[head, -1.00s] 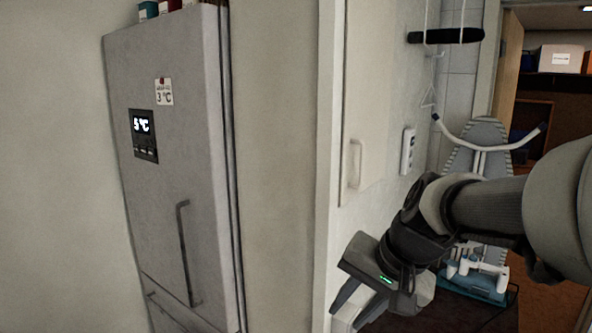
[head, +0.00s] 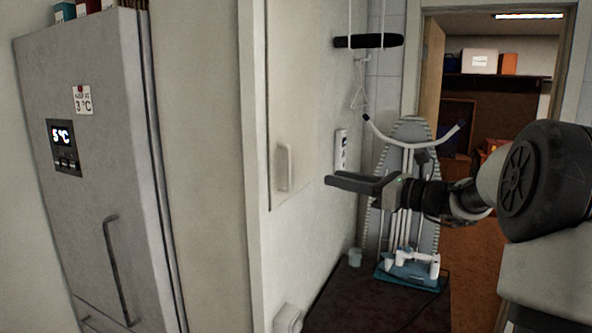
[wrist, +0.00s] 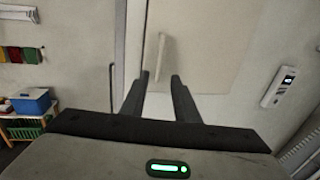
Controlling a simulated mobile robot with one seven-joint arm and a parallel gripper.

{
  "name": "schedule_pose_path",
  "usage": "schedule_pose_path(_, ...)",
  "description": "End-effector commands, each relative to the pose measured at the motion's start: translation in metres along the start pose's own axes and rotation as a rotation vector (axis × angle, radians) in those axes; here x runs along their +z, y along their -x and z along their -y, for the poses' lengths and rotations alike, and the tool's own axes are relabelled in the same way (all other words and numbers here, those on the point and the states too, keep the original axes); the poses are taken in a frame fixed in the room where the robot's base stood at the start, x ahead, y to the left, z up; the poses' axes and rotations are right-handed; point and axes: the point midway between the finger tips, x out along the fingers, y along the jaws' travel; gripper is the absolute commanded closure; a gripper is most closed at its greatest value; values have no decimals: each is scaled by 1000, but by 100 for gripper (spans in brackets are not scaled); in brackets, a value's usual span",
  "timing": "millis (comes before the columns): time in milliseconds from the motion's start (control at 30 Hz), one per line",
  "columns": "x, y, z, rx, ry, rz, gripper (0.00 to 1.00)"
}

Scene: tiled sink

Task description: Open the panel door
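The panel door (head: 300,90) is a cream panel lying flush in the pale wall and looks closed. Its upright pale handle (head: 284,167) is near the door's lower left part. The panel door (wrist: 225,45) and its handle (wrist: 160,57) also show in the wrist view. My gripper (head: 334,180) is at about handle height, to the right of the handle and apart from it, fingers pointing left. In the wrist view my gripper (wrist: 156,84) is open and empty, and the handle appears beyond the gap between the fingertips.
A grey fridge (head: 95,200) stands at the left. A wall control unit (head: 341,150) is right of the door. An ironing board (head: 408,190) and a blue-white appliance (head: 412,266) stand behind my arm. A doorway opens at the right.

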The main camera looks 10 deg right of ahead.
Motion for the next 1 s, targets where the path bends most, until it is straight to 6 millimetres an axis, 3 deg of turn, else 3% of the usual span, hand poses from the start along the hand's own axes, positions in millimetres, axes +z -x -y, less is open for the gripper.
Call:
schedule_pose_path(300, 1, -73, -2, 5, 1, 0, 72)
schedule_pose_path(500, 0, -110, -2, 3, 0, -1, 72)
schedule_pose_path(700, 0, -130, -1, 2, 2, -2, 72)
schedule_pose_path(1000, -1, -135, 0, 0, 3, -2, 72)
